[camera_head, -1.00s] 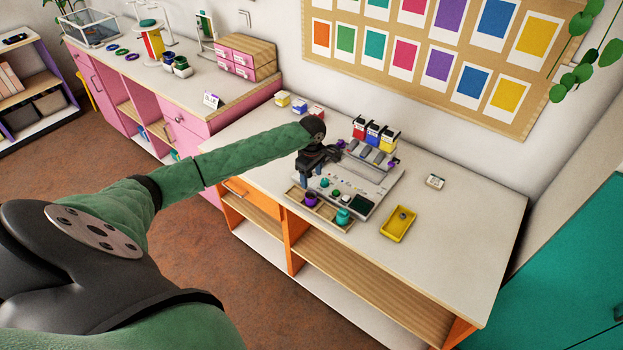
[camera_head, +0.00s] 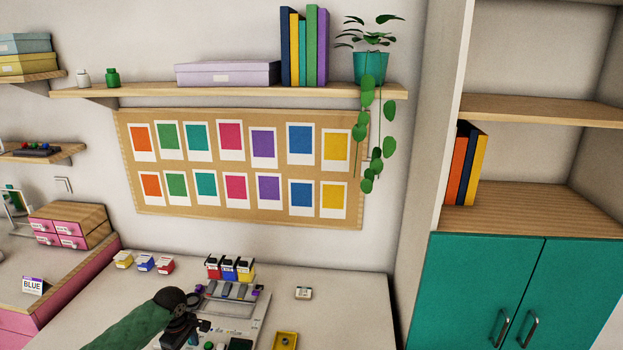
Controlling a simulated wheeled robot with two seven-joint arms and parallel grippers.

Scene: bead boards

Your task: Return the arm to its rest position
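My green-sleeved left arm (camera_head: 130,326) comes in from the bottom left. Its dark gripper (camera_head: 183,334) is over the left side of a grey bead board (camera_head: 243,307) on the white table; its fingers are too small and dark to tell whether they are open or shut. The board carries grey and purple pieces and is cut off by the bottom edge. Red, blue and yellow bins (camera_head: 229,268) stand behind it. My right gripper is not in view.
A yellow tray (camera_head: 286,340) and a small white box (camera_head: 303,293) lie right of the board. Small coloured boxes (camera_head: 146,264) stand at the back left. A pink cabinet (camera_head: 75,285) is on the left, a teal cupboard (camera_head: 480,285) on the right.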

